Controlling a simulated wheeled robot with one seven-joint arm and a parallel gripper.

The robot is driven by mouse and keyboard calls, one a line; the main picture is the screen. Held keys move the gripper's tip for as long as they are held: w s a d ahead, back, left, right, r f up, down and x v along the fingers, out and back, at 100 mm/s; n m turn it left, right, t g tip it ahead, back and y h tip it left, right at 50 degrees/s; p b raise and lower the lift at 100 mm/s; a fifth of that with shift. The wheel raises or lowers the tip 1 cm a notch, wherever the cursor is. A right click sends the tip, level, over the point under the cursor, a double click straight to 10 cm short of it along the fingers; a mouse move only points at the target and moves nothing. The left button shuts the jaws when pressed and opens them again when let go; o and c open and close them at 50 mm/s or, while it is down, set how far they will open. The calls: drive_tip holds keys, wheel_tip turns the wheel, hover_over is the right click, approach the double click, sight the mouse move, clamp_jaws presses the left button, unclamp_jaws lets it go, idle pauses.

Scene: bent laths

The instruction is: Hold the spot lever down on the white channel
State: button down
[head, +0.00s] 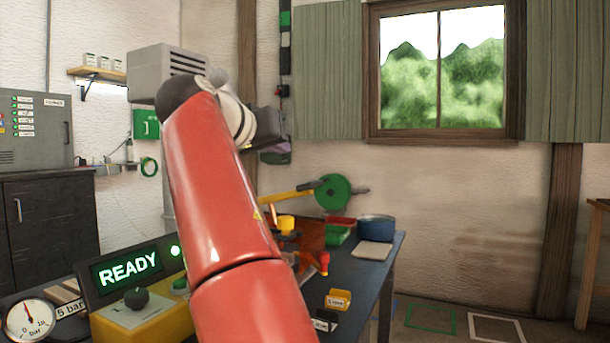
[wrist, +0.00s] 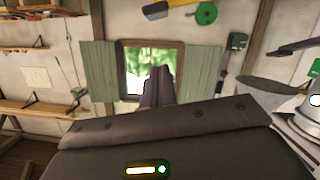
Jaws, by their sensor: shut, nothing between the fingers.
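My gripper (head: 272,135) is dark and raised above the bench in the head view, partly behind my red arm. In the wrist view its fingers (wrist: 158,88) are together and empty, against the window. A yellow-handled lever (head: 290,196) with a green disc (head: 334,192) stands over the bench, below my gripper and apart from it. The yellow handle (wrist: 172,8) and green disc (wrist: 207,13) also show at the top of the wrist view. I cannot tell whether this is the spot lever. I cannot make out a white channel; my arm hides part of the bench.
The dark bench (head: 362,268) carries a blue round tin (head: 375,228), a green bin (head: 338,234) and a small yellow box (head: 338,299). A panel reading READY (head: 130,268) and a pressure gauge (head: 27,322) stand at left. Air near the window (head: 440,70) is clear.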

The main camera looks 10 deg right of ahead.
drive_tip(key=shift+s+a+r, duration=0.1)
drive_tip(key=shift+a+r, duration=0.1)
drive_tip(key=shift+a, duration=0.1)
drive_tip(key=p+x, duration=0.1)
drive_tip(key=x, duration=0.9)
drive_tip(key=shift+f, duration=0.2)
drive_tip(key=shift+s+f, duration=0.1)
drive_tip(key=shift+f, duration=0.35)
drive_tip(key=shift+s+d+f+b, duration=0.1)
drive_tip(key=shift+d+f+b, duration=0.15)
drive_tip(key=shift+f, duration=0.4)
drive_tip(key=shift+s+d+f+b, duration=0.1)
drive_tip(key=shift+d+f+b, duration=0.1)
drive_tip(key=shift+f, duration=0.45)
